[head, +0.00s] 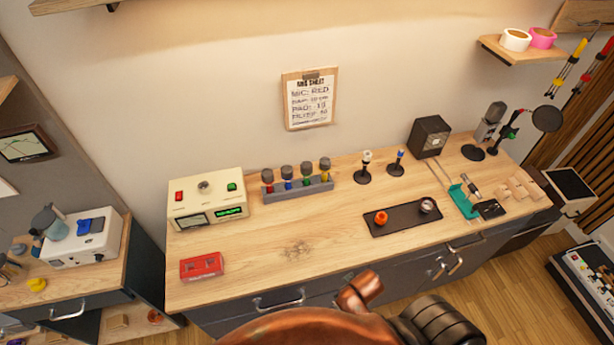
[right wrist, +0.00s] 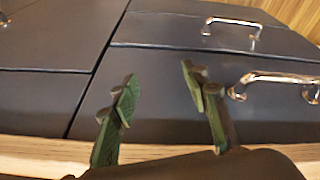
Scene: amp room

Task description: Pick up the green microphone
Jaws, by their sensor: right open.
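The green microphone (head: 306,173) stands upright in a grey rack (head: 300,192) on the wooden workbench. It has a dark grey head and a green band. It stands between a blue-banded microphone (head: 287,177) and a yellow-banded one (head: 325,169); a red-banded one (head: 267,180) is at the rack's left end. My right gripper (right wrist: 158,88) is open and empty in the right wrist view, its two greenish fingers apart in front of dark drawer fronts. The microphone does not show in that view. My left gripper is in neither view.
A cream box (head: 207,198) stands left of the rack, a red box (head: 202,266) in front of it. A dark tray (head: 402,218) and two small stands (head: 363,168) are to the right. The bench in front of the rack is mostly clear. Drawer handles (head: 278,301) stick out below.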

